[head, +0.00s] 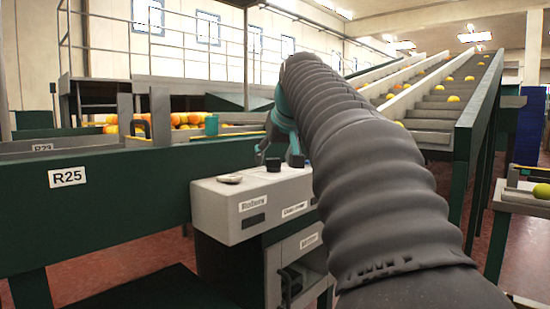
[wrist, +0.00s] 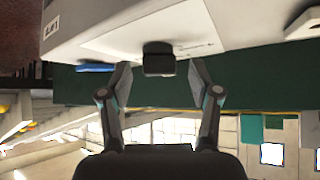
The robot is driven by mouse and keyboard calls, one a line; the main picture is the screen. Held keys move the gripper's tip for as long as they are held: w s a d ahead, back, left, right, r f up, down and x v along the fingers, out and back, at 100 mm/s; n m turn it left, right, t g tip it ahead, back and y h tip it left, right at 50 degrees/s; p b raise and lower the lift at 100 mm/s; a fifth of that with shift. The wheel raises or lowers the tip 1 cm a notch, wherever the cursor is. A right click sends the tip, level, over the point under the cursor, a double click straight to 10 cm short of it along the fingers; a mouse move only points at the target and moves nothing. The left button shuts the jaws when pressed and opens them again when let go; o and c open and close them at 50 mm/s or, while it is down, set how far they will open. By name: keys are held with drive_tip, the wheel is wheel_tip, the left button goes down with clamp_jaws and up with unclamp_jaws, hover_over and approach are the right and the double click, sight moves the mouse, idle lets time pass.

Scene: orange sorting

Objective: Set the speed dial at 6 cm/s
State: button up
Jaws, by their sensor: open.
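A grey control box (head: 243,207) stands beside the green conveyor frame, with a small black dial (head: 273,165) on its top. In the wrist view the dial (wrist: 158,60) appears as a dark block on the pale top panel, with faint markings beside it too small to read. My gripper (head: 279,153) is over the box top at the dial. In the wrist view my gripper (wrist: 160,77) is open, with one finger on each side of the dial and a visible gap on both sides. The dial's setting cannot be read.
A blue part (wrist: 95,67) shows beside the dial in the wrist view. The green R25 conveyor side (head: 115,205) is at the left. A sloping conveyor (head: 440,105) carries oranges behind my arm.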

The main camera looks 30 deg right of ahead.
drive_tip(key=shift+w+f, duration=0.15)
drive_tip(key=shift+f, duration=0.05)
drive_tip(key=c, duration=1.1)
drive_tip(key=shift+c, duration=0.2)
drive_tip(key=shift+m, duration=0.3)
drive_tip(key=m+h, duration=0.1)
drive_tip(key=m+g+h, duration=0.1)
drive_tip(key=m, duration=0.1)
drive_tip(key=m+h, duration=0.1)
drive_tip(key=shift+w+a+m+g+h, duration=0.25)
drive_tip(key=shift+a+m+g+h, duration=0.05)
drive_tip(key=shift+a, duration=0.1)
drive_tip(key=m, duration=0.1)
drive_tip(key=m+g+h, duration=0.2)
drive_tip(key=m, duration=0.1)
drive_tip(key=shift+w+a, duration=0.15)
drive_tip(key=shift+w, duration=0.1)
drive_tip(key=shift+m+g+h, duration=0.6)
drive_tip(key=shift+m+g, duration=0.3)
drive_tip(key=shift+m, duration=0.3)
